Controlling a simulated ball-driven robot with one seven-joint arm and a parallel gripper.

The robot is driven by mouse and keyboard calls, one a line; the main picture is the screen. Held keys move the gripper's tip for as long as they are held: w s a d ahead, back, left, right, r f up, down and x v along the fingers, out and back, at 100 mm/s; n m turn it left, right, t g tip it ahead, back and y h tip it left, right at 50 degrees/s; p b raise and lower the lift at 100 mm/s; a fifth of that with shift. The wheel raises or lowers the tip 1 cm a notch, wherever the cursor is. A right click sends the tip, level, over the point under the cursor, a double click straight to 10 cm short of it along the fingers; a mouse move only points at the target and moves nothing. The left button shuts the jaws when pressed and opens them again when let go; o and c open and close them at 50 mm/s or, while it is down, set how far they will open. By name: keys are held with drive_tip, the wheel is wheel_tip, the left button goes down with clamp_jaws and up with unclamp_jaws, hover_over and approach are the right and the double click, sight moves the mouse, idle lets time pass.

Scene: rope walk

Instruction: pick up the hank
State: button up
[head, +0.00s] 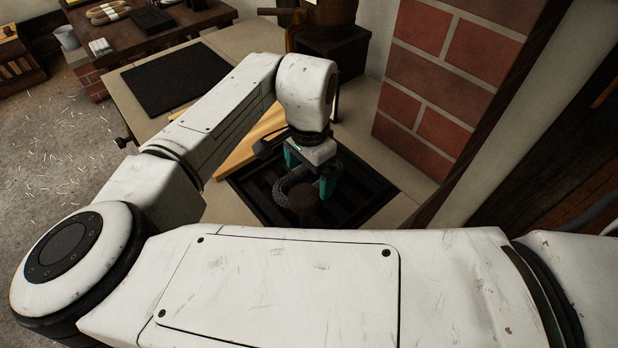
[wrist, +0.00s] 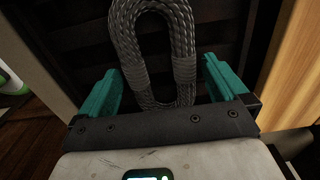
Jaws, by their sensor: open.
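In the head view the hank (head: 291,184) shows partly under my gripper (head: 309,174). My gripper has teal fingers and is open. In the wrist view the fingers of my gripper (wrist: 160,70) stand on either side of the hank's near end, with a gap on both sides. I cannot tell the exact height of the fingers above the tray.
A yellow wooden board (head: 248,143) lies left of the tray. A black mat (head: 178,80) lies further back on the bench. A brick pillar (head: 445,75) stands close at the right. Pale hanks (head: 107,13) lie on a far dark table.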

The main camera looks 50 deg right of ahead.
drive_tip(key=shift+c, duration=0.5)
drive_tip(key=c, duration=0.9)
